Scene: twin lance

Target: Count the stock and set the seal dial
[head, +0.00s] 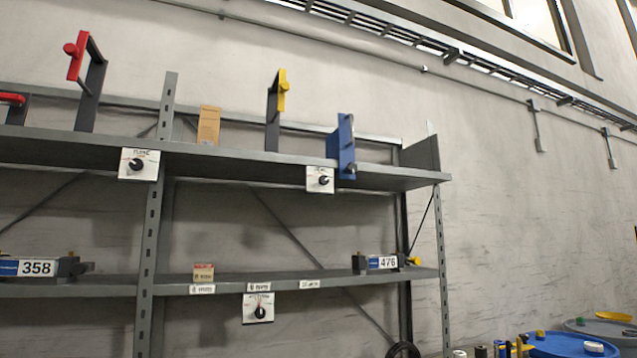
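Three white dial plates with black knobs are fixed to the grey shelf edges in the head view: an upper left dial (138,165), an upper right dial (320,180) and a lower dial (258,308). The lower dial has red marks and its pointer looks near upright. The labels are too small to read surely, so I cannot tell which is the seal dial. Neither gripper is in view.
Red-handled (75,57), yellow-topped (276,100) and blue (341,147) brackets stand on the upper shelf (240,164). The lower shelf (330,276) has bare stretches.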

